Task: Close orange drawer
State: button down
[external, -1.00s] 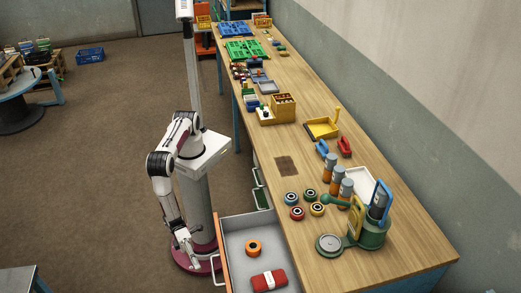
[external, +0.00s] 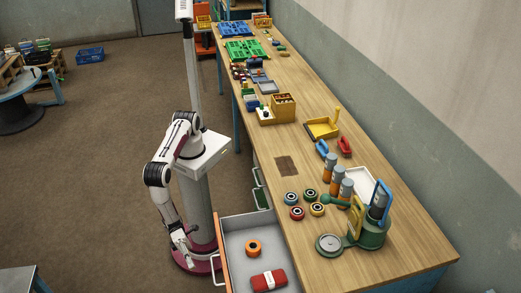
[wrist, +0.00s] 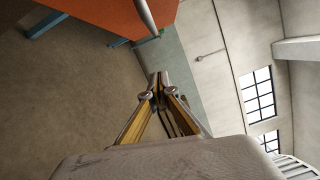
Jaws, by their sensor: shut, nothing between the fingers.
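The orange drawer (external: 224,262) is pulled out from the near end of the long workbench, with its grey interior showing. Its pale bar handle (external: 213,268) is on the left-facing front. An orange ring (external: 254,247) and a red case (external: 268,281) lie inside. In the wrist view the orange drawer front (wrist: 95,12) fills the upper left and its handle (wrist: 146,17) crosses the top. My gripper (external: 191,260) hangs low just left of the drawer front, apparently apart from it. In the wrist view my gripper (wrist: 158,77) has its fingertips together with nothing between them.
Green-fronted drawers (external: 260,197) sit beyond the open one. The bench top (external: 310,160) carries coloured rings (external: 297,213), cylinders and a green press (external: 365,238). Open floor (external: 100,200) lies to the left. A grey table corner (external: 18,280) is at lower left.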

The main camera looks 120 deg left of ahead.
jog(key=w+d+r, duration=0.1)
jog(key=w+d, duration=0.1)
jog(key=w, duration=0.9)
jog(key=shift+r, duration=0.15)
jog(key=shift+s, duration=0.1)
dwell(0.3)
send_over(279, 265)
jog(key=d, duration=0.3)
jog(key=shift+w, duration=0.4)
jog(key=shift+w+a, duration=0.15)
jog(key=shift+w, duration=0.1)
